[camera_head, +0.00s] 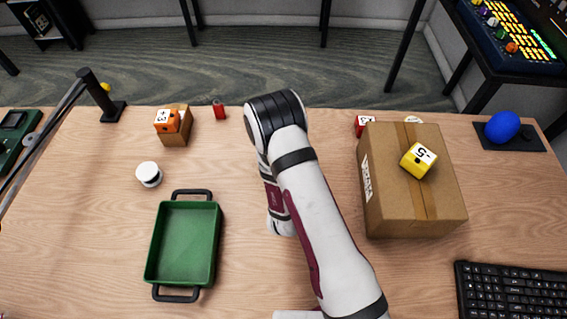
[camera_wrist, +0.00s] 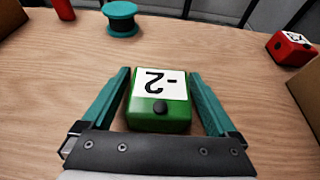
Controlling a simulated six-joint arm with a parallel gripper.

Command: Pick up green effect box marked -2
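The green effect box marked -2 (camera_wrist: 160,100) sits on the table in the wrist view, with a white label and a dark knob on top. My gripper (camera_wrist: 160,85) is open, with its teal fingers on either side of the box. A narrow gap shows on each side, though I cannot tell exactly how close the fingers are. In the head view the box and the gripper are hidden behind my arm.
A teal spool (camera_wrist: 122,18) and a red box (camera_wrist: 290,47) stand beyond. A cardboard box (camera_head: 380,205) carries a yellow box (camera_head: 418,160) at right. A green tray (camera_head: 160,268), a white spool (camera_head: 149,174) and an orange box (camera_head: 167,121) are at left.

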